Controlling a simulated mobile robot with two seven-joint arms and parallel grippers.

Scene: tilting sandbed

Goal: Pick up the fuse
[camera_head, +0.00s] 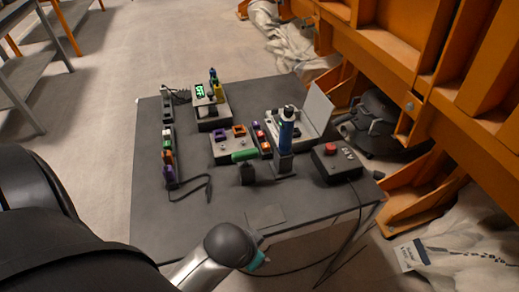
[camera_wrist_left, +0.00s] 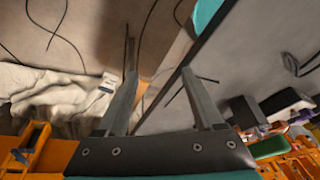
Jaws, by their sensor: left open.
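No part is plainly labelled as the fuse, and I cannot tell for sure which one it is.
The dark table (camera_head: 150,215) also holds a power strip with coloured plugs (camera_head: 168,145), a device with a green display (camera_head: 211,105), an open case (camera_head: 318,108) and a box with a red button (camera_head: 336,160). Orange frames stand at right. The table's front left is clear.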

